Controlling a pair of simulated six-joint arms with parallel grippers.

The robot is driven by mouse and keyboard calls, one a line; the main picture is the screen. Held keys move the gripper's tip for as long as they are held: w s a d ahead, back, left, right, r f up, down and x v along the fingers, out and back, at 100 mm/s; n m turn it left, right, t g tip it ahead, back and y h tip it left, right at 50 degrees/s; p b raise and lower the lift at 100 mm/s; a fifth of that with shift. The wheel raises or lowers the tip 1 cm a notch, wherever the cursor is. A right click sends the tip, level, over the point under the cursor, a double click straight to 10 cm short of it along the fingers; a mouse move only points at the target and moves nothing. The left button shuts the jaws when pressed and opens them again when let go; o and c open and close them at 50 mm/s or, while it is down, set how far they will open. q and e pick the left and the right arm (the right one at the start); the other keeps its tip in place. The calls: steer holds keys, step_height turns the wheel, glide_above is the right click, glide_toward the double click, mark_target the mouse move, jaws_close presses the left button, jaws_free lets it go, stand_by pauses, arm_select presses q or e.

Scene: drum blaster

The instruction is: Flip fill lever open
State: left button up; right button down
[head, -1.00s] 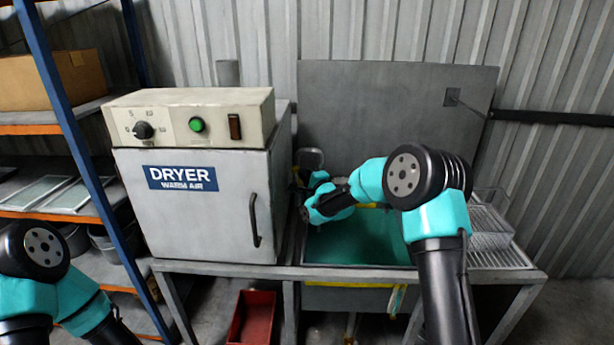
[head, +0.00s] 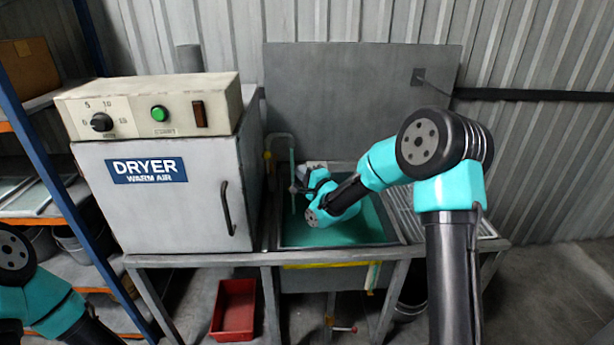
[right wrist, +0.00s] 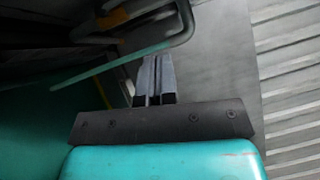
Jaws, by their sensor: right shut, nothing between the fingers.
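A grey bent pipe (head: 281,140) stands at the back left of the sink (head: 330,245). A thin teal stream (head: 292,172) hangs from its mouth, and it also shows in the right wrist view (right wrist: 105,68). A small orange-yellow piece (head: 267,155) sits by the pipe and looks like the fill lever; it seems to show in the right wrist view (right wrist: 111,18) too. Its exact position is hard to tell. My right gripper (head: 297,188) is shut and empty, close to the pipe and below its mouth. My left gripper is out of view.
The dryer (head: 165,195) stands directly left of the sink, and a grey panel (head: 350,95) rises behind it. Teal liquid (head: 340,230) covers the sink's inside.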

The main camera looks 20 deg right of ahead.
steer(key=shift+v, duration=1.05)
